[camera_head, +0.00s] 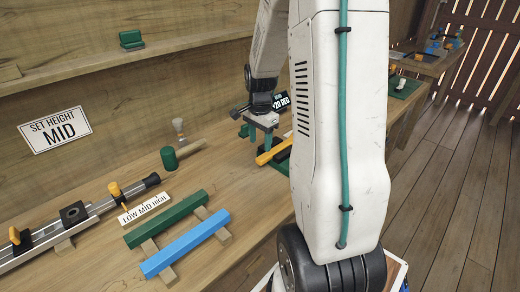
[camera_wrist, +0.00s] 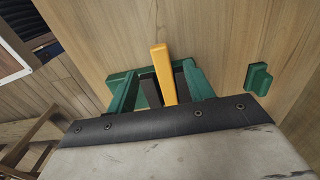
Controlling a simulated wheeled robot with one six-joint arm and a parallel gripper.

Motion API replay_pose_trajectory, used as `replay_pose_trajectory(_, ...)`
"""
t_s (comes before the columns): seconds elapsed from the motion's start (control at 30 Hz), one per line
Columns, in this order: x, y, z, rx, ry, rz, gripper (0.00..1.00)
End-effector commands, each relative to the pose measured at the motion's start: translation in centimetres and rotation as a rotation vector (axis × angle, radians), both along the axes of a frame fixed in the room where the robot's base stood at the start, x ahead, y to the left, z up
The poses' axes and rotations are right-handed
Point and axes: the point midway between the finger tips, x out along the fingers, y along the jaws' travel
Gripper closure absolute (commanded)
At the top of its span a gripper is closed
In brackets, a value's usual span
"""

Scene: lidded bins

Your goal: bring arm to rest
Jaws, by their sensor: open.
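My white arm (camera_head: 340,120) stands large in the head view and hides part of the bench. My gripper (camera_head: 260,143) points down over the bench, behind a yellow bar (camera_head: 274,151). In the wrist view its two green fingers are spread apart, and the yellow bar (camera_wrist: 161,66) shows between and beyond them. I cannot tell how far the fingers are from the bar. The bar lies at a green base (camera_head: 277,165), partly hidden by my arm. Nothing is seen held.
The bench (camera_head: 235,190) carries a green bar (camera_head: 165,220) and a blue bar (camera_head: 185,244) on wooden strips, a green cylinder (camera_head: 169,158) and a metal rail (camera_head: 90,210). A shelf (camera_head: 90,65) runs above. Open floor (camera_head: 450,200) lies at right.

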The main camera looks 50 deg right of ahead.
Motion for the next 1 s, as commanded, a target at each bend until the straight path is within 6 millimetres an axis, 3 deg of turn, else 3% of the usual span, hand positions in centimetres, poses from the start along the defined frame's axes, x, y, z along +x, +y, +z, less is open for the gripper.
replay_pose_trajectory(0.37,0.0,0.0,0.9,0.000,0.001,0.007,0.48)
replay_pose_trajectory(0.57,-1.5,1.0,0.5,0.043,0.052,0.167,0.48)
replay_pose_trajectory(0.67,-3.6,3.1,1.5,0.086,0.091,0.331,0.48)
replay_pose_trajectory(1.0,-8.9,13.1,8.6,0.121,0.101,0.902,0.48)
